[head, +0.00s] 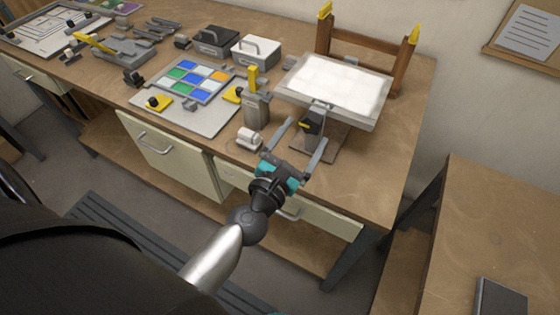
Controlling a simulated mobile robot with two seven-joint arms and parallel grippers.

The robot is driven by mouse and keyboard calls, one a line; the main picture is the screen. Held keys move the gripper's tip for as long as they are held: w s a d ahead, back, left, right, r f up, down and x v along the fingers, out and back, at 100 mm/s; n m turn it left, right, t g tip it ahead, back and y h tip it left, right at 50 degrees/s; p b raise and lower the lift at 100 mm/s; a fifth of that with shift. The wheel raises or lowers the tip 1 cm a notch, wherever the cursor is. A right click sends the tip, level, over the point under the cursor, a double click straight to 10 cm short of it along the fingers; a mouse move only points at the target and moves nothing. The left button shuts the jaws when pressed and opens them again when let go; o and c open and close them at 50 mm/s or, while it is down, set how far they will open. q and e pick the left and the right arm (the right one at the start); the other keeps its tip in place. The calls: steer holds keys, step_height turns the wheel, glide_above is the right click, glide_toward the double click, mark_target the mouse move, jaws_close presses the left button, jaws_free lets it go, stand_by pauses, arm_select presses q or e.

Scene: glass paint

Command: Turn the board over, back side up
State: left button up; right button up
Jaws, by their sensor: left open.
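A grey-framed board with a bright white face (335,85) sits tilted on a small stand (320,135) at the right of the workbench. I cannot tell which side of it is its back. A second flat grey board (212,118) lies on the bench to the left, with a panel of blue, green, white and orange squares (187,80) on it. My left gripper (301,141) is open at the bench's front edge, just in front of the stand, its two fingers pointing towards the white-faced board. Nothing shows between the fingers. My right gripper is out of view.
A grey post with a yellow top (257,105) and a white roll (249,138) stand left of my gripper. Black (216,40) and white (256,50) boxes stand behind. A wooden rack with yellow tips (365,62) is behind the white-faced board. The bench's right front is clear.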

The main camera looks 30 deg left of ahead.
arm_select(q)
steer(key=s+b, duration=0.5)
steer(key=s, duration=0.8)
steer(key=shift+s+a+b, duration=0.2)
steer(key=shift+s+b, duration=0.2)
steer(key=s+f+m+g+h, duration=0.1)
steer(key=s+f+m+g, duration=0.25)
steer(key=f+m, duration=1)
steer(key=s+f+m+g+h, duration=0.15)
steer(key=f+m+g, duration=0.45)
steer(key=f, duration=1.5)
steer(key=s+a+f+m+g+y, duration=0.3)
steer(key=s+f+m+g, duration=0.4)
steer(key=s+f+m, duration=0.9)
steer(key=s, duration=0.3)
steer(key=shift+a+f, duration=0.3)
